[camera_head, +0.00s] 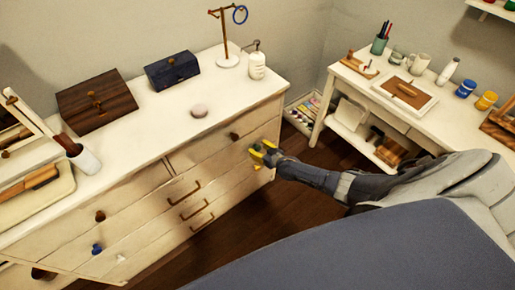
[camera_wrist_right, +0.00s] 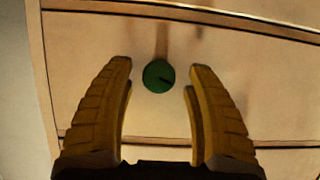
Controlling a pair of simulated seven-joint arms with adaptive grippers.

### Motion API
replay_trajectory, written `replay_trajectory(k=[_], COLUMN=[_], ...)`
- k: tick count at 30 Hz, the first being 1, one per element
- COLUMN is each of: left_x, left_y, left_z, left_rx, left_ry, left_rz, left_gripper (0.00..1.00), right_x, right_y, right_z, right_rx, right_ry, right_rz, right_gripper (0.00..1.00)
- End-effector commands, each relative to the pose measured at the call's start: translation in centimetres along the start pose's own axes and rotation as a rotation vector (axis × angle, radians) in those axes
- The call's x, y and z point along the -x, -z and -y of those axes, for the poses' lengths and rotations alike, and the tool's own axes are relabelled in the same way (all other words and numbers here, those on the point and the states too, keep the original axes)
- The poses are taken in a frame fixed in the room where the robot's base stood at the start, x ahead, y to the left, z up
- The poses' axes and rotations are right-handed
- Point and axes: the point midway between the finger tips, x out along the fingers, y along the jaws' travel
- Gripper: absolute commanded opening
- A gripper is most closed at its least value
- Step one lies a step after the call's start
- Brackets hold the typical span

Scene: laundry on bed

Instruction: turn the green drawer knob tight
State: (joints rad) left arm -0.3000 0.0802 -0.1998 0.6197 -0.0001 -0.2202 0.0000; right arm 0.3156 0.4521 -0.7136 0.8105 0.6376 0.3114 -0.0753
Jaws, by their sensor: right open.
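The green knob (camera_wrist_right: 159,76) is round with a dark mark on its face, on a cream drawer front in the right wrist view. My right gripper (camera_head: 261,151) has yellow fingers and is at the right end of the dresser front in the head view. In the wrist view its fingers are open, one on each side of the knob, with a visible gap on both sides. I cannot tell how far the fingertips are from the drawer front. In the head view the gripper mostly covers the knob. My left gripper is not in view.
The white dresser (camera_head: 150,147) has other knobs, including a blue one (camera_head: 97,248), and bar handles (camera_head: 184,192). On top are a brown box (camera_head: 97,103), a dark blue box (camera_head: 172,71) and a white bottle (camera_head: 257,67). A white desk (camera_head: 452,106) stands at right.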

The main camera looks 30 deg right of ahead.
Motion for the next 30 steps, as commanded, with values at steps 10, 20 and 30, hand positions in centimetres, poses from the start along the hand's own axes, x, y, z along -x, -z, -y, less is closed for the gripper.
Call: replay_trajectory(k=[10, 20, 30], left_x=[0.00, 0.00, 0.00], left_y=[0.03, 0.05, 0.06], left_z=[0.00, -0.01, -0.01], left_rx=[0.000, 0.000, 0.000], left_ry=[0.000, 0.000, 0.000], left_rz=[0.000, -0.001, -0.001], left_gripper=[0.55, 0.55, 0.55], right_x=[-1.07, -1.12, -1.12], right_y=[0.18, 0.16, 0.16], right_z=[-0.15, -0.14, -0.14], right_rx=[0.003, 0.003, 0.002], right_ry=[-0.001, -0.001, -0.001], right_rz=[-0.002, -0.002, -0.002], right_gripper=[0.55, 0.55, 0.18])
